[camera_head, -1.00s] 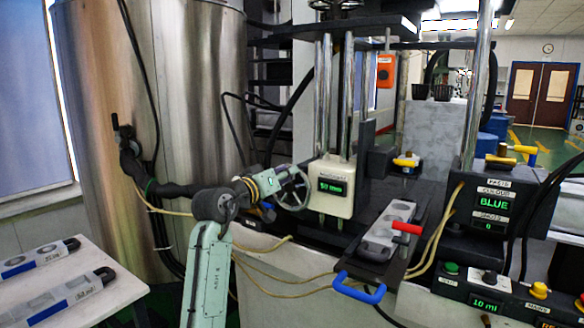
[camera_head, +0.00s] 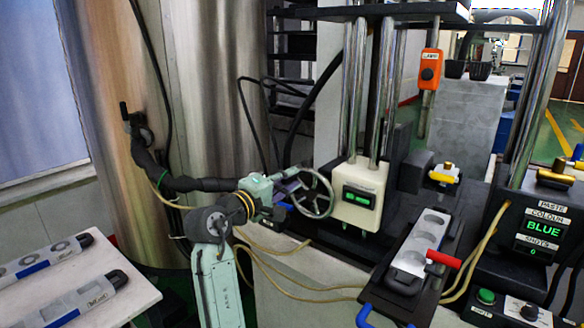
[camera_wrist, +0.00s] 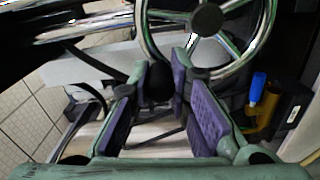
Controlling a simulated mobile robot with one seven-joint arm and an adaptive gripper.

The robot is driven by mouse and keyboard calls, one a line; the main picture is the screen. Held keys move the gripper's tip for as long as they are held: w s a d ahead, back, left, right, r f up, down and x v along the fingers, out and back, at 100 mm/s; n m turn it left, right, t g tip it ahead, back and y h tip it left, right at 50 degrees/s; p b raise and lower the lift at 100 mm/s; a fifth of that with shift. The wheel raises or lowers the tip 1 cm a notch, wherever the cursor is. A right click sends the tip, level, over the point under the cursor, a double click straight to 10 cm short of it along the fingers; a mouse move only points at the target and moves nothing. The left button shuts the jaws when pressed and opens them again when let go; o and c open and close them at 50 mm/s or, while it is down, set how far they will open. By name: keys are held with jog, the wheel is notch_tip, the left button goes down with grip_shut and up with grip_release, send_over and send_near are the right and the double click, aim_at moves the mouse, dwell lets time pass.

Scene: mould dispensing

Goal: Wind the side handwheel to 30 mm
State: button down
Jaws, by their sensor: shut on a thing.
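The side handwheel (camera_head: 329,205) is a chrome spoked wheel on the left of a cream housing. The housing's small display (camera_head: 358,196) shows green characters too blurred to read for certain. My gripper (camera_head: 284,190) is at the wheel's left rim. In the wrist view the wheel (camera_wrist: 207,18) fills the top, with its dark hub and spokes. There my gripper (camera_wrist: 166,80), with purple pads, is closed around the wheel's black crank knob (camera_wrist: 159,84) at the lower rim. The knob's far side is hidden.
A steel tank (camera_head: 215,90) stands behind my arm. A mould tray (camera_head: 421,243) with a red handle (camera_head: 443,259) lies right of the housing. A white table (camera_head: 122,290) with moulds is at lower left. Yellow hoses (camera_head: 300,292) run below the wheel.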

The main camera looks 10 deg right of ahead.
jog(key=shift+w+a+f+n+p, duration=0.1)
jog(key=shift+w+a+f+n, duration=0.3)
jog(key=shift+n, duration=0.85)
jog(key=shift+w+f+n+p, duration=0.15)
jog(key=shift+f+n, duration=0.5)
jog(key=shift+n, duration=0.55)
jog(key=shift+w+a+f+n+p, duration=0.1)
jog(key=shift+w+a+f+n, duration=0.3)
jog(key=shift+n, duration=0.85)
jog(key=shift+s+d+f, duration=0.1)
jog(key=shift+d+f, duration=0.05)
jog(key=shift+f, duration=0.05)
jog(key=c, duration=1.5)
grip_release()
jog(key=v, duration=1.2)
